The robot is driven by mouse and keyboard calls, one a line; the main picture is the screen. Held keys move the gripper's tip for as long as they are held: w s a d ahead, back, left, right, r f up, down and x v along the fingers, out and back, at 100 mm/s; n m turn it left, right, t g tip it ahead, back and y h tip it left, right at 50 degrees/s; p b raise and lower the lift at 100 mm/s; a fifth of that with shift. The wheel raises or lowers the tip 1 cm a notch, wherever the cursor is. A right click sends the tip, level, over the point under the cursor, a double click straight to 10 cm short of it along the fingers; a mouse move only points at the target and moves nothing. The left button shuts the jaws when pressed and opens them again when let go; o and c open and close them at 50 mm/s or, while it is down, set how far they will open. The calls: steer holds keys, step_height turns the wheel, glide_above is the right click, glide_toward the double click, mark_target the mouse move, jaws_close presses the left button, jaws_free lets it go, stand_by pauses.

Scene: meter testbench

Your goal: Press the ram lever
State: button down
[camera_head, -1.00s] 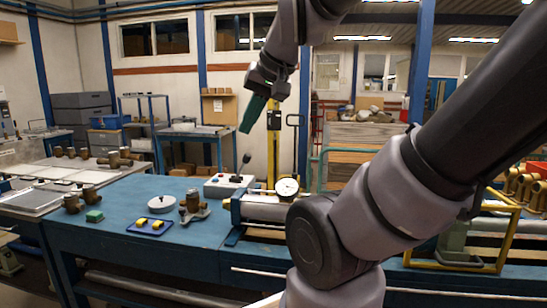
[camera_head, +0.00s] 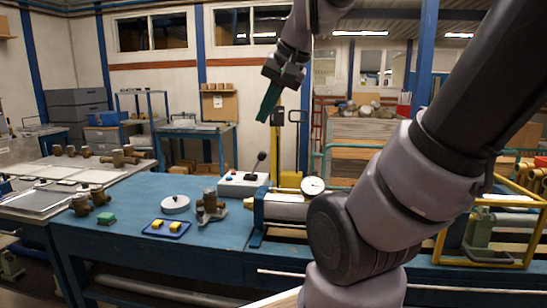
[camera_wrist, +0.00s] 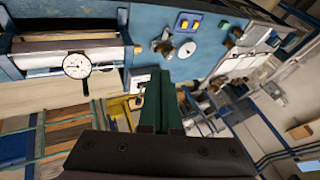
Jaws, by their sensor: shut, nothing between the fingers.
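A lever with a black knob (camera_head: 261,157) stands up, slightly tilted, from a white control box (camera_head: 243,184) on the blue bench. My gripper (camera_head: 268,104) is above and behind it in the head view, pointing down, with its green fingers together and empty. The fingers (camera_wrist: 164,100) fill the middle of the wrist view. Part of the white box (camera_wrist: 139,77) shows just beyond them there; the lever is not clear in that view. A round dial gauge (camera_head: 313,186) sits on the white cylinder (camera_head: 285,207) right of the box. The gauge also shows in the wrist view (camera_wrist: 76,65).
On the blue bench (camera_head: 125,210) left of the box are a white disc (camera_head: 175,204), a brass fitting (camera_head: 210,204), a blue tray (camera_head: 167,229) with yellow blocks, and a green block (camera_head: 106,218). A yellow post (camera_head: 275,150) rises behind the bench.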

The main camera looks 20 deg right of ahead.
steer(key=w+d+f+m+g+y, duration=0.15)
steer(key=w+d+m, duration=0.35)
steer(key=w, duration=0.6)
steer(key=w+d+f+m+y, duration=0.2)
steer(key=w+d+m, duration=0.3)
steer(key=w, duration=0.6)
steer(key=w+d+f+m+t+y, duration=0.1)
steer(key=w+d+f+m, duration=0.4)
steer(key=d+f, duration=0.3)
steer(key=w+d+f+m+t+y, duration=0.2)
steer(key=w+d+f+m, duration=0.4)
steer(key=d, duration=0.7)
step_height(320, 180, down, 4)
steer(key=w, duration=0.2)
steer(key=shift+w+d+r, duration=0.15)
steer(key=shift+w+r, duration=0.1)
steer(key=shift+w, duration=0.05)
steer(key=w+a+r+x, duration=0.1)
steer(key=r+x, duration=0.1)
steer(key=x, duration=1.1)
steer(key=shift+r, duration=0.4)
